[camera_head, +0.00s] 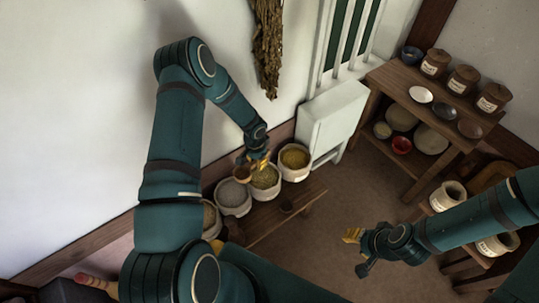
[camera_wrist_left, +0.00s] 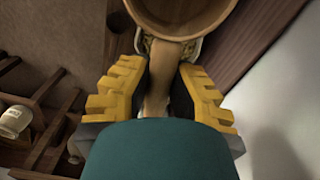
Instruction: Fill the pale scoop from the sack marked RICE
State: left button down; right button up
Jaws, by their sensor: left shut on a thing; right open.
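My left gripper (camera_head: 262,163) is shut on the handle of a wooden scoop (camera_head: 243,173), above the row of open sacks. In the left wrist view the scoop's round cup (camera_wrist_left: 180,14) is at the top edge, partly cut off, and its handle runs between the yellow fingers (camera_wrist_left: 160,95). No grain shows in the visible part of the cup. The sacks are a yellow-filled one (camera_head: 294,172), a greenish-yellow one (camera_head: 266,192), a pale grey one (camera_head: 234,208) and a partly hidden one (camera_head: 209,217). I cannot read any RICE mark. My right gripper (camera_head: 352,237) is open and empty.
The sacks stand along the wall by a low wooden bench (camera_head: 290,212). A white box-like fixture (camera_head: 333,116) is just beyond them. Shelves (camera_head: 415,108) with labelled jars (camera_head: 463,79) and bowls stand at the right. The floor (camera_head: 345,195) between is clear.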

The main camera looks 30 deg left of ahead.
pick_arm(q)
jog(key=a+f+t+h, duration=0.1)
jog(key=f+t, duration=0.1)
jog(key=f, duration=0.1)
jog(key=a+f+m+t+h+p, duration=0.1)
jog(key=a+f+t, duration=0.1)
jog(key=f, duration=0.2)
jog(key=a+f+t+h, duration=0.1)
jog(key=a+f+t, duration=0.1)
jog(key=f, duration=0.2)
jog(key=shift+s+m, duration=0.15)
jog(key=shift+m, duration=0.25)
jog(key=shift+f+b, duration=1.6)
jog(key=shift+f, duration=1.2)
jog(key=shift+s+a+r, duration=0.2)
jog(key=shift+s+a, duration=0.1)
jog(key=shift+s, duration=0.25)
jog(key=g+y, duration=0.1)
jog(key=g, duration=0.2)
jog(key=shift+w+d+f+y, duration=0.1)
jog(key=shift+w+f+y, duration=0.05)
jog(key=shift+f+y, duration=0.25)
jog(key=shift+g+y, duration=0.4)
jog(key=shift+g, duration=0.6)
jog(key=shift+r+p, duration=0.65)
jog(key=shift+r, duration=0.25)
jog(key=shift+r+g+y+p, duration=0.3)
jog(key=shift+r+g+p, duration=0.35)
jog(key=shift+r, duration=1.2)
